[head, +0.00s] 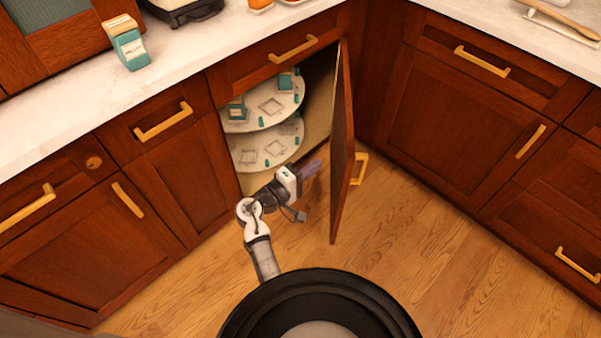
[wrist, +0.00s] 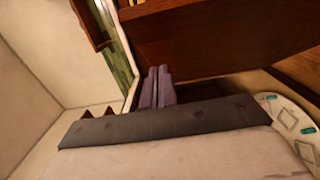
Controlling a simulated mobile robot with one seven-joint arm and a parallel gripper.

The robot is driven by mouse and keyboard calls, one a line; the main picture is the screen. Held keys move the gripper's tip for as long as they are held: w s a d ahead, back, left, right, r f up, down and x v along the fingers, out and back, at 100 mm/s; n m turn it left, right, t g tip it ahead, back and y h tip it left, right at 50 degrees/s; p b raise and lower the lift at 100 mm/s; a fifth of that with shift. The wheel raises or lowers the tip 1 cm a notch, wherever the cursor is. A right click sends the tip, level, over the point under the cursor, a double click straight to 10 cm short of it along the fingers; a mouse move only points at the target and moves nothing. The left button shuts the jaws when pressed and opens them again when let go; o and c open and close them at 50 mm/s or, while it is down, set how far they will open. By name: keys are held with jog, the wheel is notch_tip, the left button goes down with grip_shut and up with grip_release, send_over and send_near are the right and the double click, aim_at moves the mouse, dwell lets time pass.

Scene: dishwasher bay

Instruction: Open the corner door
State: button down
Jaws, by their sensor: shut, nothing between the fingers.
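The corner door (head: 342,140) is a dark red-brown wooden panel and stands well open, swung out from the cabinet front. Its yellow handle (head: 358,169) is on the far side, to the right. My gripper (head: 314,167) is at the cabinet opening, on the inner side of the door, with its purple fingers pointing toward the panel. The fingers also show in the wrist view (wrist: 156,88), side by side and shut with nothing between them. I cannot tell whether the fingertips touch the door.
Inside the corner cabinet are two round white shelves (head: 270,152) with small patterned items. Drawers and closed doors with yellow handles line both sides. The wooden floor (head: 420,240) right of the door is clear. A teal-and-white box (head: 127,45) stands on the counter.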

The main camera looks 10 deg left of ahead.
aim_at(346, 155)
jog(key=w+d, duration=0.1)
jog(key=d+p, duration=0.1)
jog(key=d, duration=0.1)
jog(key=w+d, duration=0.1)
jog(key=shift+w+d+r, duration=0.15)
jog(key=shift+w+d, duration=0.15)
jog(key=shift+d, duration=0.05)
jog(key=shift+d+p, duration=0.3)
jog(key=shift+d, duration=0.2)
